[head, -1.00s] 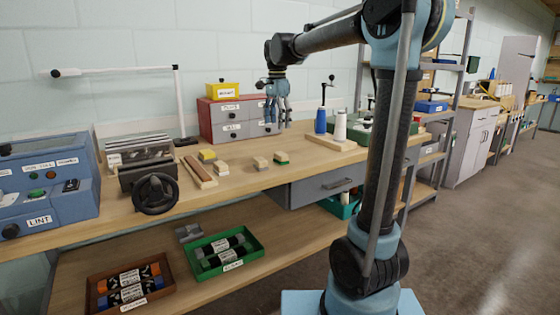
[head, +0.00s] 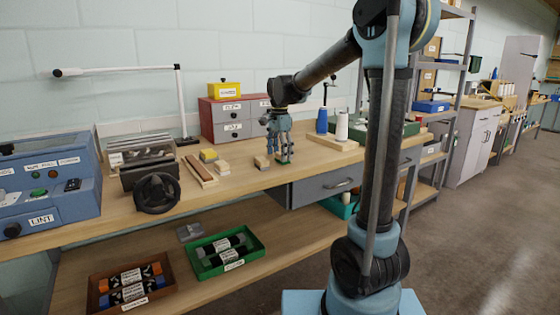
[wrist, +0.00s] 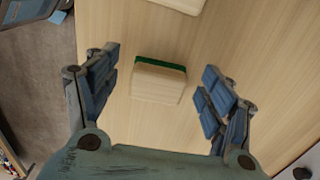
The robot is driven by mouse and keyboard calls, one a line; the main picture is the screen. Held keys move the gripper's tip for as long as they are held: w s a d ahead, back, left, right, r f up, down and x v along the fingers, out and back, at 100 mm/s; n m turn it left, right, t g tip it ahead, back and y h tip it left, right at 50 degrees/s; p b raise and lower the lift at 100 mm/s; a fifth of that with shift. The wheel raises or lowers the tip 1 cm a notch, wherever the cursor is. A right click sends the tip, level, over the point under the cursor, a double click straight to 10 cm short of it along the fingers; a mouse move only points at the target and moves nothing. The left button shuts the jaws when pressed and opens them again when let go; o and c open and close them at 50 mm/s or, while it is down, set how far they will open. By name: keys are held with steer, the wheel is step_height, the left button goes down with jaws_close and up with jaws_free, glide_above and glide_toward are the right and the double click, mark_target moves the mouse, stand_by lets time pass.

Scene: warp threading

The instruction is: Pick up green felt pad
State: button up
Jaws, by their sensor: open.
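The green felt pad (wrist: 160,65) shows in the wrist view as a green layer on a pale wooden block (wrist: 157,86), which lies on the bench top. In the head view the green felt pad (head: 284,160) is partly hidden by my gripper. My gripper (head: 278,153) is over it, pointing down. In the wrist view the blue fingers of my gripper (wrist: 160,84) are open, one on each side of the block, with a gap to it on both sides.
Another block (head: 261,162) lies just left of my gripper. A yellow-topped block (head: 208,155) and a plain block (head: 222,168) lie farther left. A blue spool (head: 321,121) and a white spool (head: 342,125) stand to the right. The red drawer box (head: 228,117) stands behind.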

mark_target(279, 154)
steer(key=shift+f, duration=0.75)
steer(key=shift+c, duration=0.2)
steer(key=c, duration=1.1)
step_height(279, 154, up, 10)
steer(key=shift+r, duration=0.1)
steer(key=o, duration=0.3)
steer(key=shift+c, duration=1)
